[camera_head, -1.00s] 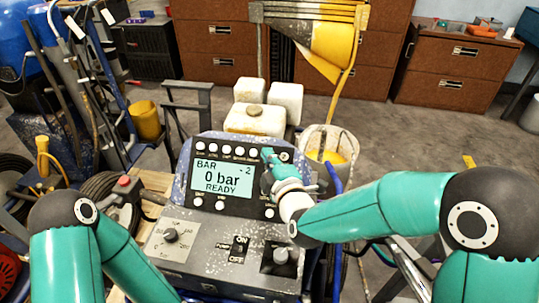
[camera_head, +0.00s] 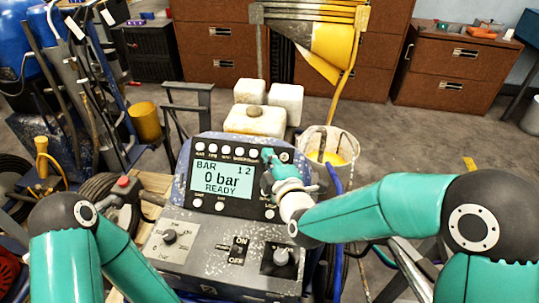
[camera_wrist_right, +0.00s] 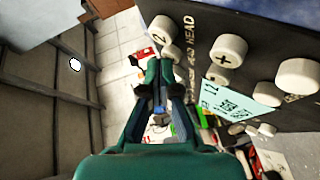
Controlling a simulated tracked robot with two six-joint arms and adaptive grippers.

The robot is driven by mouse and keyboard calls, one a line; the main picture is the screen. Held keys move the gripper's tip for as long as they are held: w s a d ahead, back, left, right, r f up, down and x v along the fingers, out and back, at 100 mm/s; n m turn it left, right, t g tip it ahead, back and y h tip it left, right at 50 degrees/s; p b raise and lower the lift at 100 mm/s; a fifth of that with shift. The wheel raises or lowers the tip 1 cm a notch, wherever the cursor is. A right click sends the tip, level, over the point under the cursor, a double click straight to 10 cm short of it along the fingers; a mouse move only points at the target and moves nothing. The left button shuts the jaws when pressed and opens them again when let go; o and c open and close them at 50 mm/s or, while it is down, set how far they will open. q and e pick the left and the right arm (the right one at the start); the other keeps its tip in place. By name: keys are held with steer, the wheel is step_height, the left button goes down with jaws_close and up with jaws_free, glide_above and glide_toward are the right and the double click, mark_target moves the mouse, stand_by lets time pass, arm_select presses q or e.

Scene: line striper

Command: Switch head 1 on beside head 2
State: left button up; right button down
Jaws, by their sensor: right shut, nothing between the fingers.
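The control panel (camera_head: 238,152) of the line striper faces me, with a row of round white buttons along its top. Its screen (camera_head: 222,178) reads "BAR", "0 bar", "READY", with "1 2" in the top right corner. My right gripper (camera_head: 268,157) is shut and empty at the right end of the button row. In the right wrist view the gripper (camera_wrist_right: 158,107) is next to the panel face by the "HEAD" lettering and a button marked 2 (camera_wrist_right: 162,29); contact cannot be told. My left gripper is out of view; only its arm shows.
Below the screen are a pressure knob (camera_head: 169,236), an ON/OFF pump switch (camera_head: 239,249) and another knob (camera_head: 281,257). A white bucket (camera_head: 338,142) with yellow inside stands behind right. Hoses run down the panel's right side.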

steer(key=shift+s+a+r, duration=0.1)
steer(key=shift+s+r, duration=0.45)
steer(key=s+r+p, duration=0.2)
steer(key=s+r, duration=0.1)
steer(key=shift+s+a+r, duration=0.25)
steer(key=shift+a+r, duration=0.05)
steer(key=shift+a, duration=0.05)
steer(key=shift+f, duration=0.1)
stand_by(1.8)
